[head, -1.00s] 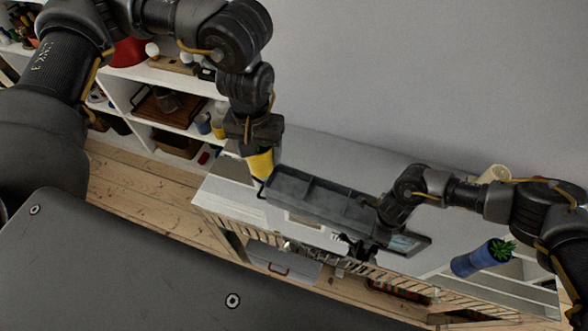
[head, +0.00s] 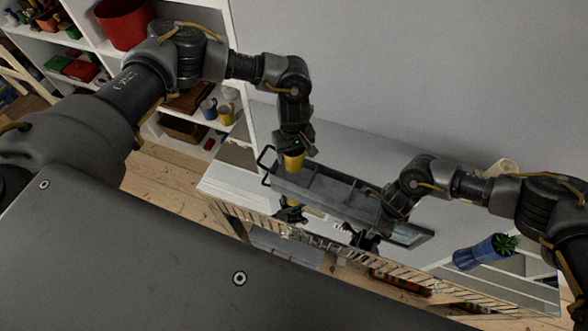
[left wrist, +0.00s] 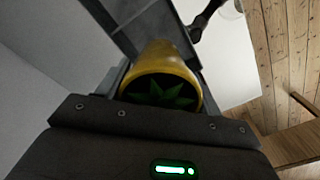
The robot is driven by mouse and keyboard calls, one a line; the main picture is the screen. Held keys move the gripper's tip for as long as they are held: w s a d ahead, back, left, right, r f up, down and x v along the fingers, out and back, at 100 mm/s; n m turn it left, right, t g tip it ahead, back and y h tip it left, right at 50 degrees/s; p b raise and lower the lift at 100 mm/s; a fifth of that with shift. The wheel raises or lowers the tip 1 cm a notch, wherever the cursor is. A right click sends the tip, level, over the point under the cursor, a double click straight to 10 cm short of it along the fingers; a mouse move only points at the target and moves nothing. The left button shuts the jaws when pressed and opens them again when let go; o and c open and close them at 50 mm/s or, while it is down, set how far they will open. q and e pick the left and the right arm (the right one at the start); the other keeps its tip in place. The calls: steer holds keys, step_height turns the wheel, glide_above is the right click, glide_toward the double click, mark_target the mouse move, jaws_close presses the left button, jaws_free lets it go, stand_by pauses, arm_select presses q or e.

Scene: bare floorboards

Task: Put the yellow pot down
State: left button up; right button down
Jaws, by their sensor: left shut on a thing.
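The yellow pot (head: 293,162) is held in my left gripper (head: 292,152), which is shut on it. In the head view the pot overlaps the left end of a grey divided tray (head: 335,197); I cannot tell whether it touches it. In the left wrist view the yellow pot (left wrist: 170,58) shows its round rim with green leaves inside, between the fingers. My right gripper (head: 388,214) is at the tray's right end; its fingers are too dark and small to read.
The tray is above a pale table (head: 225,180) against the wall. A blue pot with a plant (head: 480,252) lies at an angle at the right. White shelves with a red pot (head: 124,22), a blue mug (head: 208,109) and a yellow mug (head: 226,113) stand at the left.

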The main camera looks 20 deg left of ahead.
mark_target(294, 165)
arm_select(q)
steer(key=shift+f, duration=3.45)
steer(key=shift+f, duration=0.15)
steer(key=o, duration=1.3)
step_height(294, 165, up, 12)
steer(key=shift+r, duration=0.2)
arm_select(e)
steer(key=c, duration=1.6)
jaws_free()
